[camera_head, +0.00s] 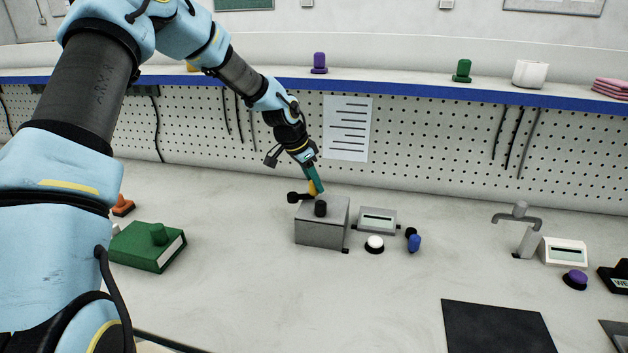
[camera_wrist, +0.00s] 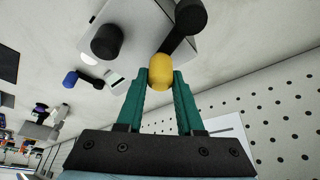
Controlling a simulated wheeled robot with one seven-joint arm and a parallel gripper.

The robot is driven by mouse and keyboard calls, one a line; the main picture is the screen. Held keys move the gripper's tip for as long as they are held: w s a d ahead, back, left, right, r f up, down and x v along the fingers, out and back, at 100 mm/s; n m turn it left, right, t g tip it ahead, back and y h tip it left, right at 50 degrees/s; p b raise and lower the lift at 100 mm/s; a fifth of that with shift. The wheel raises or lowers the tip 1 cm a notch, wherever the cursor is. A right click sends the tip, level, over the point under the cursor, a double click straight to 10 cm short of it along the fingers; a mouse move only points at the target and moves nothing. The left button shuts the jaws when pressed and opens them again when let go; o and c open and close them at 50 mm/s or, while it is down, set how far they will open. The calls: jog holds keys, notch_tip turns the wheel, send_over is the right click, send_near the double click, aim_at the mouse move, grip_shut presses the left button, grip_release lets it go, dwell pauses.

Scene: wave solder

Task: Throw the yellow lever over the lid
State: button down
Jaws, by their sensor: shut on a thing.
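The yellow lever (camera_wrist: 160,72) has a rounded yellow knob on a black arm, which joins a dark pivot at the box's edge in the wrist view. In the head view its knob (camera_head: 312,187) shows at the back left of the grey box. My gripper (camera_wrist: 160,80) has its two green fingers shut on the yellow knob. It reaches the knob from above and behind in the head view (camera_head: 317,186). The lid (camera_head: 325,201) is the top of the grey box, with a black knob (camera_head: 320,208) on it. The fingertips partly hide the lever.
A grey display box (camera_head: 377,220), a white button (camera_head: 375,244) and a blue knob (camera_head: 414,242) stand right of the grey box. A green box (camera_head: 148,246) stands to the left. The pegboard (camera_head: 420,140) rises behind.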

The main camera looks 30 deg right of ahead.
jog(key=shift+s, duration=0.1)
jog(key=c, duration=0.5)
grip_release()
jog(key=shift+c, duration=0.2)
jog(key=shift+r, duration=0.1)
jog(key=b+v, duration=0.3)
jog(key=v, duration=0.7)
jog(key=shift+r, duration=0.3)
jog(key=shift+a, duration=0.15)
jog(key=s+a+f+n+y, duration=0.1)
jog(key=a+n, duration=0.1)
jog(key=a, duration=0.5)
jog(key=s+a+f+n+t+y, duration=0.1)
jog(key=a+n, duration=0.2)
jog(key=a, duration=0.3)
jog(key=s+a+f+n+y, duration=0.1)
jog(key=a+f+n, duration=0.1)
jog(key=a, duration=0.5)
jog(key=s+a+n, duration=0.4)
jog(key=s+a, duration=0.1)
jog(key=a, duration=0.3)
jog(key=s+a+n+y, duration=0.1)
jog(key=s+a+n, duration=0.4)
jog(key=a, duration=0.4)
jog(key=shift+s+f, duration=0.35)
jog(key=shift+s, duration=0.3)
